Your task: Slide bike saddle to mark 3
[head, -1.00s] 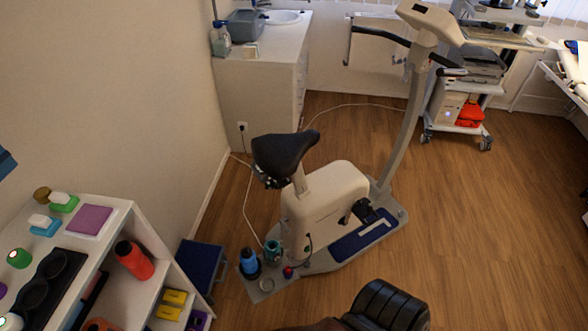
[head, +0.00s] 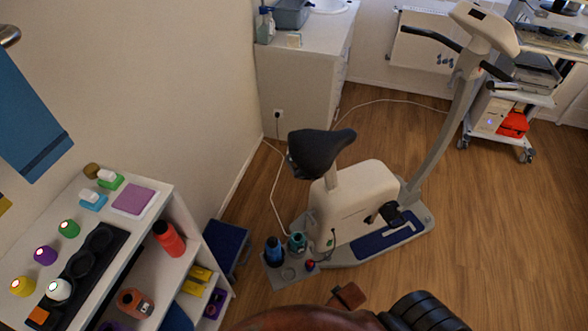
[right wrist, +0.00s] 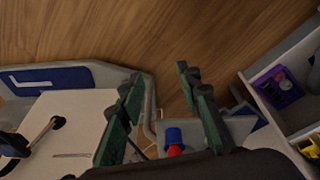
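The black bike saddle (head: 318,150) sits on a short post above the cream exercise bike body (head: 350,200) in the head view. No numbered mark on the post is readable. In the right wrist view my right gripper (right wrist: 163,105) is open, its dark green-padded fingers apart with nothing between the pads. The bike's pale body (right wrist: 65,125) shows to the left of it. Dark material fills the bottom of that view; I cannot tell if it is the saddle. My left gripper is not in view.
A white shelf unit (head: 150,215) with coloured items stands at left. A blue bottle (head: 275,250) and a teal cup (head: 297,243) stand at the bike's rear base. A blue box (head: 226,248) is beside the shelf. Wood floor (head: 500,220) is free at right.

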